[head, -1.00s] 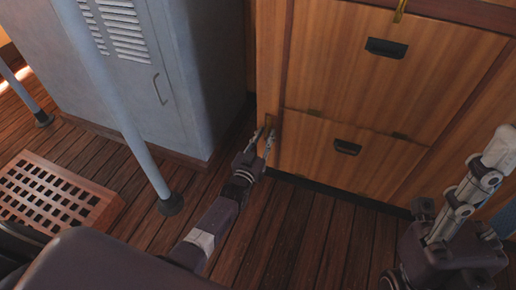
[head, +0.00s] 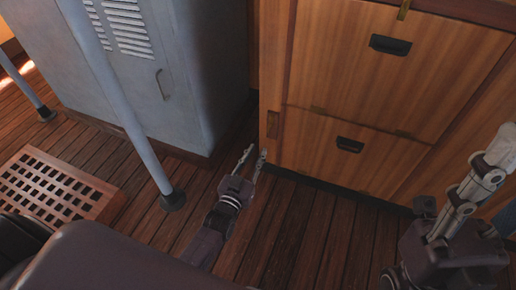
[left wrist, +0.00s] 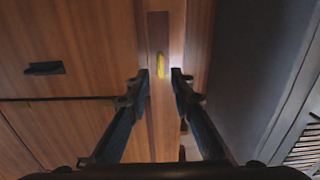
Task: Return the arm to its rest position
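My left gripper (head: 255,154) is in front of the wooden cabinet's left post, low over the floor. Its two fingers are apart with nothing between them in the head view. In the left wrist view, the fingers (left wrist: 160,74) are spread, and a small yellow piece (left wrist: 160,65) on the darker brown plate of the post shows beyond the gap. The brown plate (head: 272,124) is above and right of the fingertips in the head view, clear of them. My right arm's end (head: 468,195) is at the right edge; whether its gripper is open cannot be seen.
The wooden cabinet (head: 330,80) has drawer fronts with black pulls. A grey locker (head: 150,75) stands left of it. A grey pole (head: 125,110) rises before the locker. A floor grating (head: 60,190) lies at left.

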